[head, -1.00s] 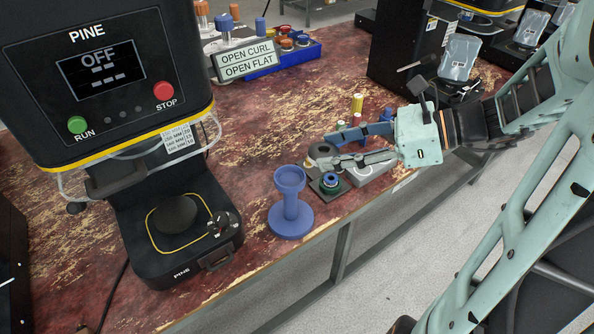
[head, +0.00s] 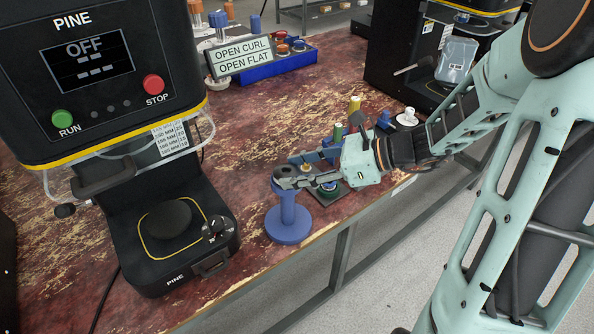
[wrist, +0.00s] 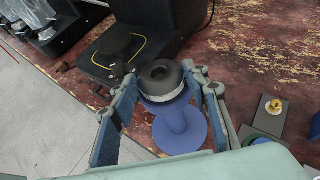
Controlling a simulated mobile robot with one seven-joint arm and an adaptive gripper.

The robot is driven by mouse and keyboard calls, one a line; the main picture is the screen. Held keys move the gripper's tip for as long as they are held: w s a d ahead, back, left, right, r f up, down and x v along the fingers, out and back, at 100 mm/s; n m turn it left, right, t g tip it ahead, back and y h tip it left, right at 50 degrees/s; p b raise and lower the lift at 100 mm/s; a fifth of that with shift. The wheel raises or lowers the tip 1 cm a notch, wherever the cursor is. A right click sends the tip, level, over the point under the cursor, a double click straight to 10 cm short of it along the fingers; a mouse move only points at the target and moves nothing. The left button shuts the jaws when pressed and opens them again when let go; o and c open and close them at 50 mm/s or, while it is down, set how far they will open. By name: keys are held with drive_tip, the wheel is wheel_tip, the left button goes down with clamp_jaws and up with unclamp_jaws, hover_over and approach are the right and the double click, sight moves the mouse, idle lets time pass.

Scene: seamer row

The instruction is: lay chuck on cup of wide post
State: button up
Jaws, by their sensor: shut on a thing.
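The chuck (wrist: 160,78), a dark ring-shaped piece with a hole in its top and a pale lower band, sits between the fingers of my gripper (wrist: 163,88). In the head view the chuck (head: 284,171) is over the top of the wide post (head: 288,222), a blue stand with a broad round foot. My gripper (head: 285,180) reaches in from the right, shut on the chuck. The post's foot also shows below the chuck in the wrist view (wrist: 182,132). The post's cup is mostly hidden by chuck and fingers; I cannot tell whether the chuck touches it.
The PINE seamer (head: 172,275), its display reading OFF, stands left of the post. A dark plate (head: 329,197) with a green-and-blue ring lies right of it. The sign (head: 257,60) and blue bin (head: 270,68) are behind. The table's front edge is close to the post.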

drive_tip(key=shift+s+f+b, duration=0.1)
drive_tip(key=shift+f+b, duration=0.2)
drive_tip(key=shift+f, duration=0.25)
drive_tip(key=o, duration=1.4)
drive_tip(key=shift+f, duration=0.15)
drive_tip(key=shift+c, duration=0.2)
drive_tip(key=shift+d, duration=0.1)
drive_tip(key=shift+r, duration=0.35)
drive_tip(key=p+v, duration=0.2)
drive_tip(key=v, duration=1)
drive_tip(key=shift+r, duration=0.45)
